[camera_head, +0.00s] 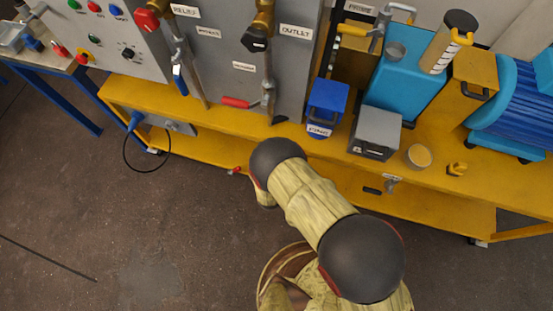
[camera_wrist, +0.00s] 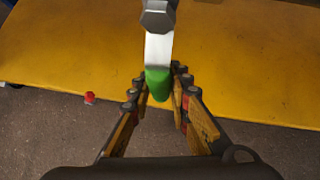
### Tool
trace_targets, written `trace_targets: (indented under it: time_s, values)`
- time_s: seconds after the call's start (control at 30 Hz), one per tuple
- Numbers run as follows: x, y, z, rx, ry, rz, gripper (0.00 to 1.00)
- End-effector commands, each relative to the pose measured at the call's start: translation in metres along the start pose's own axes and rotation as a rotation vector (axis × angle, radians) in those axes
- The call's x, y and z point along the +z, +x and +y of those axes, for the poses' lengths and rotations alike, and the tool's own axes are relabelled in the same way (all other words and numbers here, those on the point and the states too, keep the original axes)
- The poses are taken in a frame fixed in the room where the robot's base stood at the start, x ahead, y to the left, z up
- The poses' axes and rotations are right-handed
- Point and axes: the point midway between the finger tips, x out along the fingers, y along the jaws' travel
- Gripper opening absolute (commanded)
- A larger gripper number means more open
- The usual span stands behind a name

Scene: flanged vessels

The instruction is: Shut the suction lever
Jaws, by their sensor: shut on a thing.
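A lever with a green grip (camera_wrist: 158,84) on a flat metal arm hangs from a hex nut at the top middle of the wrist view. My gripper (camera_wrist: 160,88) is shut on the green grip, with one finger on each side of it. A label on this lever is not visible. In the head view my arm covers the gripper and the green lever.
The yellow bench (camera_head: 222,127) runs across behind my arm. A red-handled lever (camera_head: 241,102) and a blue-handled lever (camera_head: 180,80) hang on the grey panel (camera_head: 217,55). A blue block (camera_head: 327,101) and a grey box (camera_head: 376,130) stand right. The floor at left is mostly clear.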

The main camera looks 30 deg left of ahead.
Motion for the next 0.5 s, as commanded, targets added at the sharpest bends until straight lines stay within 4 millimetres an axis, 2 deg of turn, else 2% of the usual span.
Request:
trace_targets:
  time_s: [0.17,0.2,0.5]
  values:
    - [0.0007,0.0006,0.0008,0.001,0.002,-0.001,0.00]
    - [0.0007,0.0006,0.0009,0.001,0.002,-0.001,0.19]
    - [0.0008,0.0004,0.0007,0.001,0.000,-0.001,0.36]
